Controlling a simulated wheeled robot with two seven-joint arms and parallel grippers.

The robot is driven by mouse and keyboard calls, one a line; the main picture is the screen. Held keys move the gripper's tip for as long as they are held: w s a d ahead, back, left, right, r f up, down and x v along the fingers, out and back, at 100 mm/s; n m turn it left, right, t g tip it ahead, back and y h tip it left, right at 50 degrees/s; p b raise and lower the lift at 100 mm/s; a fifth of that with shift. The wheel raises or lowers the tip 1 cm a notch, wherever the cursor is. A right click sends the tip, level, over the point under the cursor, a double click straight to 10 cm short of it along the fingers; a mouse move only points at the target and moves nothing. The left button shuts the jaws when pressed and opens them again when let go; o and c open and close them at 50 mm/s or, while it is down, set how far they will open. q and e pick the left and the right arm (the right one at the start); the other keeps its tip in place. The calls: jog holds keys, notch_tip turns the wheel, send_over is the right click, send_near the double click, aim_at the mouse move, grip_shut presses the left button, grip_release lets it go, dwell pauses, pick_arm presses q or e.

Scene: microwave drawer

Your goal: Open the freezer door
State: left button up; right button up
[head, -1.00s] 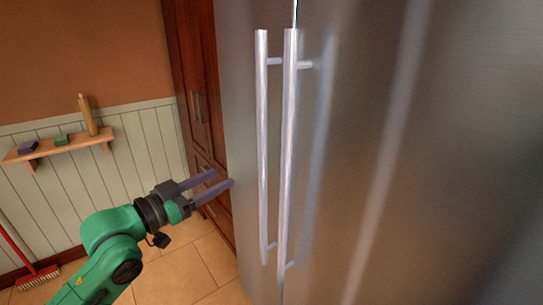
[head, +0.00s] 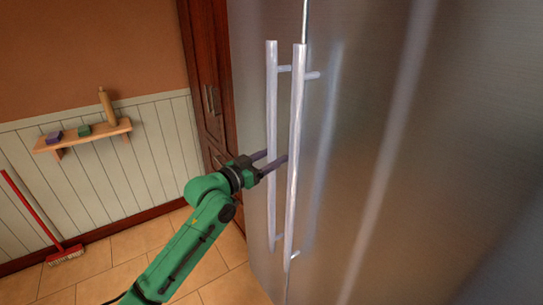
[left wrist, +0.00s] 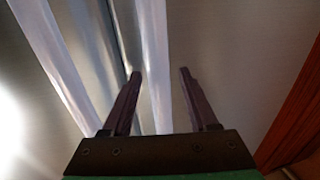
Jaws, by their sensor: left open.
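A steel double-door fridge-freezer (head: 400,130) fills the right of the head view, its doors closed. Two long upright bar handles stand side by side: the left handle (head: 272,100) and the right handle (head: 296,110). Nothing marks which door is the freezer. My left gripper (head: 278,155) is open at mid-height of the left handle. In the left wrist view, its fingers (left wrist: 160,72) lie on either side of one handle (left wrist: 155,40), with a gap on the right; contact on the left is unclear. The other handle (left wrist: 45,60) is outside the fingers. My right gripper is out of view.
A dark wood cabinet (head: 208,80) stands left of the fridge. A wall shelf (head: 85,135) holds small items, and a red broom (head: 35,215) leans at the far left. The tiled floor (head: 120,245) in front of the wall is clear.

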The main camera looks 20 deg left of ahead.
pick_arm(q)
grip_shut()
dwell(1.3)
